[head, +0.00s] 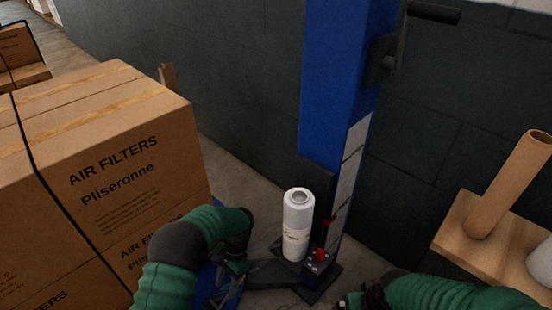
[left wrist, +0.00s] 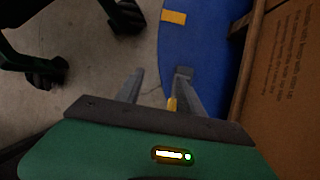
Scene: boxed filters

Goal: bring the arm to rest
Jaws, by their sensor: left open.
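My left arm comes in from the bottom left in the head view, bent and green. Its gripper (head: 230,288) hangs low, between the stacked cartons and the white canister, apart from the canister. In the left wrist view my left gripper (left wrist: 160,76) is open, its two grey fingers apart with nothing held between them. Beneath it are grey floor and a blue curved surface (left wrist: 205,60) with an orange mark. My right arm shows at the bottom right of the head view; its gripper (head: 356,300) is partly cut off by the lower edge, and its jaws are unclear.
Strapped "AIR FILTERS" cartons (head: 110,165) stand close on the left. A white canister (head: 298,225) stands upright at the foot of a blue post (head: 335,90), beside a red button (head: 320,255). A cardboard tube (head: 510,185) stands on a wooden surface (head: 455,235) at right.

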